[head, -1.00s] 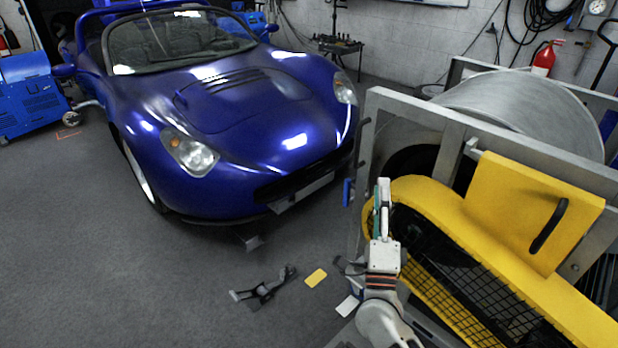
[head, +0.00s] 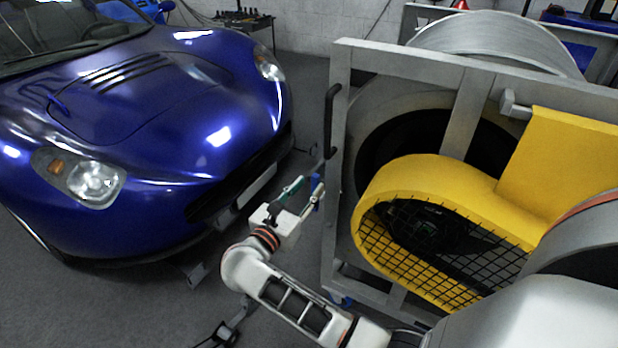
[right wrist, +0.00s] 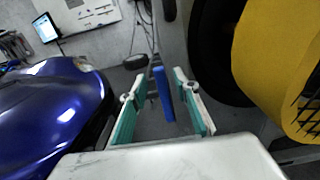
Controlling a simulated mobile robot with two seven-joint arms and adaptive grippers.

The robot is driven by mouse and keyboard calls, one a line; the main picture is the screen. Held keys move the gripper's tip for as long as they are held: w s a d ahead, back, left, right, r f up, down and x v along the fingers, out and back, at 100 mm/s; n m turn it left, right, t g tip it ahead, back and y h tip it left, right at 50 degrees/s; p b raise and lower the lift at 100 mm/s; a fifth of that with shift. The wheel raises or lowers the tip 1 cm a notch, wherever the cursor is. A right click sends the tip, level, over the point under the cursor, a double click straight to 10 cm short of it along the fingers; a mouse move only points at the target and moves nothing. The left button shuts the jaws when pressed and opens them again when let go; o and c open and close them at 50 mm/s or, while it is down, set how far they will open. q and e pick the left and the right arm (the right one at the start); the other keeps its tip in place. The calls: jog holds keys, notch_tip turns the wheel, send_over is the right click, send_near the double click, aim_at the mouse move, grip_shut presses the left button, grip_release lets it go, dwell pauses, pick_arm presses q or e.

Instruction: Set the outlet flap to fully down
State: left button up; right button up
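My right gripper (head: 309,192) is open and empty, just left of the grey machine frame's near left post. A narrow blue bar (head: 316,188) shows behind its fingertips in the head view. In the right wrist view the upright blue bar (right wrist: 162,93) appears in the gap between the two green-padded fingers (right wrist: 158,85). I cannot tell whether it lies between them or beyond them; no contact shows. I cannot say for sure which part is the outlet flap, or whether the blue bar belongs to it. My left gripper is not in view.
The grey machine frame (head: 400,62) carries a yellow guard (head: 400,180) with black mesh and a large metal drum (head: 495,45). A black handle (head: 331,115) sticks out from its left post. A blue car (head: 150,110) stands close on the left. Grey floor lies between them.

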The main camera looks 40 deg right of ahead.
aim_at(314, 181)
jog(key=shift+x, duration=2.55)
jog(key=shift+f, duration=0.1)
grip_shut()
